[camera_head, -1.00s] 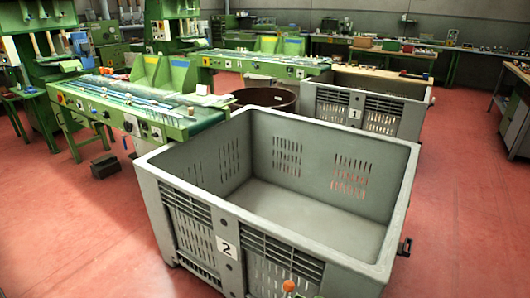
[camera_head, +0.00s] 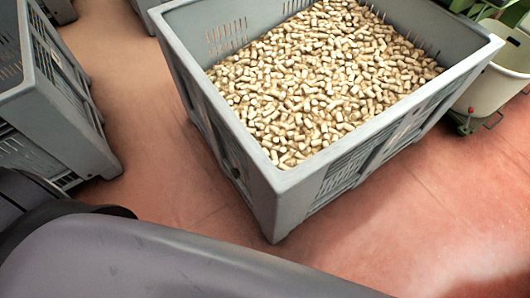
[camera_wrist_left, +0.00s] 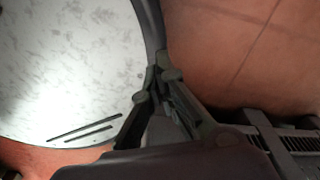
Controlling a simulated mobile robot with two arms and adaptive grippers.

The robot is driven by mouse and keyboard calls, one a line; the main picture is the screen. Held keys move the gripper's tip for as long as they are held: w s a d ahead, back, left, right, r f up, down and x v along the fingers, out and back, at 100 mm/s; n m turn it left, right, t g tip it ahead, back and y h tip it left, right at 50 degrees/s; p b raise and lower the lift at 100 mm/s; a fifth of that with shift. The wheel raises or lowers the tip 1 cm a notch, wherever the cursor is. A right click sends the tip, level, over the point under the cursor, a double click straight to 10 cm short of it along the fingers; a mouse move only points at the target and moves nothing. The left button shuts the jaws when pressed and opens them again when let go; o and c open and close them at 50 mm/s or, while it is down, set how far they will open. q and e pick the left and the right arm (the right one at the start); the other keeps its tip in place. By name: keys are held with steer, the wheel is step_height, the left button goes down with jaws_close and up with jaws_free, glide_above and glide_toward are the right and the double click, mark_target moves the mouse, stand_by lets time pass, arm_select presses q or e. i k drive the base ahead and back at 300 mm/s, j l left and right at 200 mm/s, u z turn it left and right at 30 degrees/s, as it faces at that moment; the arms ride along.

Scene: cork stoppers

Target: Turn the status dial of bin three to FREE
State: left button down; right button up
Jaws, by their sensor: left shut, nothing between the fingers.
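No status dial and no bin number is visible in the current views. A grey slatted bin (camera_head: 275,193) full of cork stoppers (camera_head: 315,85) stands in the upper middle of the head view. I cannot tell whether it is bin three. My left gripper (camera_wrist_left: 155,75) is shut and empty in the left wrist view, above the red floor. It is outside the head view, where only a grey arm link of mine crosses the bottom. My right gripper is not in view.
Another grey bin (camera_head: 55,125) stands at the left edge of the head view. A cream tub (camera_head: 497,75) stands at the right, beside the cork bin. Red floor (camera_head: 155,150) lies open between the bins and at the lower right. Slatted grey structure (camera_wrist_left: 290,140) shows at the wrist view's lower right.

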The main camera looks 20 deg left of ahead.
mark_target(236, 173)
steer(key=j+u, duration=0.2)
steer(key=u, duration=0.2)
steer(key=j+u, duration=0.2)
steer(key=u, duration=0.15)
